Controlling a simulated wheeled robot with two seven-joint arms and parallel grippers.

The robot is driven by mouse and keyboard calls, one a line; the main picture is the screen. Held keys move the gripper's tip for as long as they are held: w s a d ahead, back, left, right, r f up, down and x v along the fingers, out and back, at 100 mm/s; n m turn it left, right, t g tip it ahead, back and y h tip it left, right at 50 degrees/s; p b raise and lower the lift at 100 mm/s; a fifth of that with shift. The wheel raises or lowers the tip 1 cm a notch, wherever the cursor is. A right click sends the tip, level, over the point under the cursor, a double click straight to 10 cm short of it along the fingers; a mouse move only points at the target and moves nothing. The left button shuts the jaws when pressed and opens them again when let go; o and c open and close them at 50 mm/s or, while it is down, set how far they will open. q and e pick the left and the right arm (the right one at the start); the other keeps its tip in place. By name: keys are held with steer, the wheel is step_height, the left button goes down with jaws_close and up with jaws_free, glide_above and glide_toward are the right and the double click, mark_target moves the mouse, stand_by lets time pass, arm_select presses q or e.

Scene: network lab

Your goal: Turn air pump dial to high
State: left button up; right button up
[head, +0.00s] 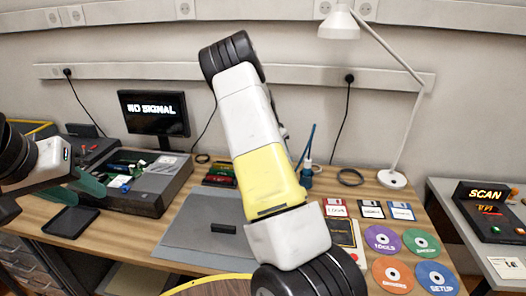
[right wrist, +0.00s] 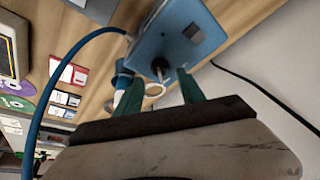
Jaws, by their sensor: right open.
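The air pump is a light blue box (right wrist: 192,32) in the right wrist view, with a dark round dial (right wrist: 160,66) on the face toward me and a grey square patch beside it. The dial's setting is too small to read. My right gripper (right wrist: 157,88) is open, its two green fingers reaching toward that face, one on either side of the dial. I cannot tell whether they touch it. In the head view my right arm hides the pump and that gripper. My left gripper (head: 92,186) is at the left, in front of an open equipment case; its opening is unclear.
A blue tube (right wrist: 62,70) curves from near the pump past my right gripper. A blue-and-white bottle (head: 307,176) stands beside my arm. Floppy disks (head: 371,209) and round discs (head: 382,239) lie at right. A lamp (head: 392,179) stands behind them. A black cable (right wrist: 262,88) runs close by.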

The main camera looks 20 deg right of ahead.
steer(key=v, duration=0.5)
stand_by(0.3)
steer(key=s+a+r+n+t+y, duration=0.3)
steer(key=s+a+r+n+y, duration=0.4)
steer(key=s+a+r, duration=1)
steer(key=s+a+r+n, duration=0.1)
steer(key=s+a+n, duration=0.2)
steer(key=s, duration=0.5)
steer(key=s+a+r+n+t, duration=0.1)
steer(key=s+a+n, duration=0.3)
steer(key=s, duration=0.5)
steer(key=shift+s+a+t+h, duration=0.25)
steer(key=shift+a+t+h, duration=0.05)
